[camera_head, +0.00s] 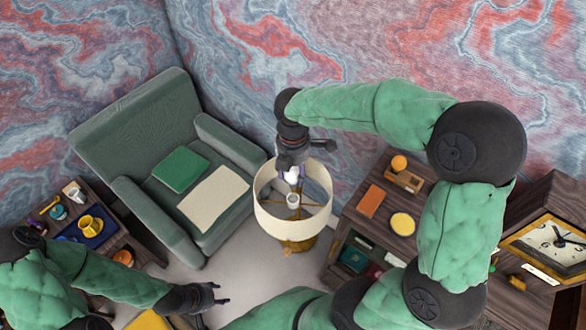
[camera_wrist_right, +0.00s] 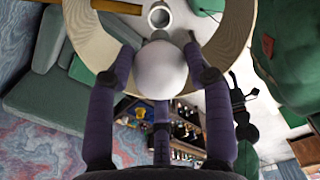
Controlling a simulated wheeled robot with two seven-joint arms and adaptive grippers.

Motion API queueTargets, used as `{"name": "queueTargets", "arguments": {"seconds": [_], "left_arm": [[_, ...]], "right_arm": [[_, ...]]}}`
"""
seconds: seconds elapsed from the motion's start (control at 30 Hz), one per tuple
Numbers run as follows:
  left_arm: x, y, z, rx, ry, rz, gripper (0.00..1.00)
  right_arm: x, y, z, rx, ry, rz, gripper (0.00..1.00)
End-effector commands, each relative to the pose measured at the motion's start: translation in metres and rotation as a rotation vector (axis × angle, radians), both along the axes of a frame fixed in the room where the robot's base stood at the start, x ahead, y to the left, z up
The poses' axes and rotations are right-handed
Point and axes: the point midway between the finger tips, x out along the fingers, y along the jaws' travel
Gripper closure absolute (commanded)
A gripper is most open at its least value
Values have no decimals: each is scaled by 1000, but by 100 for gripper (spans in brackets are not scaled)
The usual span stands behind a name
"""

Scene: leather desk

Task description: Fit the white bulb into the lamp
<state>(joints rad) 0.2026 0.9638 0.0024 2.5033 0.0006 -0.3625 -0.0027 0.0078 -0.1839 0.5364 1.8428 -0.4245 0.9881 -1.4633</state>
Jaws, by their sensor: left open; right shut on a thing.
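The lamp has a round cream shade (camera_head: 275,229), open at the top, on a gold base (camera_head: 298,246). Its socket (camera_head: 293,199) shows inside the shade. My right gripper (camera_head: 292,171) is above the shade opening, shut on the white bulb (camera_head: 293,177). In the right wrist view the bulb (camera_wrist_right: 160,70) sits between the purple fingers, with the socket (camera_wrist_right: 160,16) just beyond it and the shade (camera_wrist_right: 88,38) around. The bulb looks apart from the socket, though the gap is hard to judge. My left gripper (camera_head: 222,294) is open and empty, low and left of the lamp.
A green armchair (camera_head: 137,125) with a green cushion (camera_head: 180,169) and cream cloth (camera_head: 213,199) stands left of the lamp. A side table holds a blue tray (camera_head: 98,236).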

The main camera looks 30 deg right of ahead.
Motion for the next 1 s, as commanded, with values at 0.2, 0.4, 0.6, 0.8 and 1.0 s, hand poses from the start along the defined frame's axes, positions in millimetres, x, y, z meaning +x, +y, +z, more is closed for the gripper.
{"name": "queueTargets", "arguments": {"seconds": [0.2,0.4,0.6,0.8,1.0], "left_arm": [[0,0,-6,0,0,0,50],[0,0,-11,0,0,0,50],[0,0,-16,0,0,0,50],[0,0,-20,0,0,0,50],[0,0,-25,0,0,0,50]], "right_arm": [[0,0,-9,0,0,0,79],[0,0,-16,0,0,0,79],[0,0,-22,0,-1,0,79],[0,0,-29,0,0,0,79],[0,0,-36,0,0,0,79]]}}
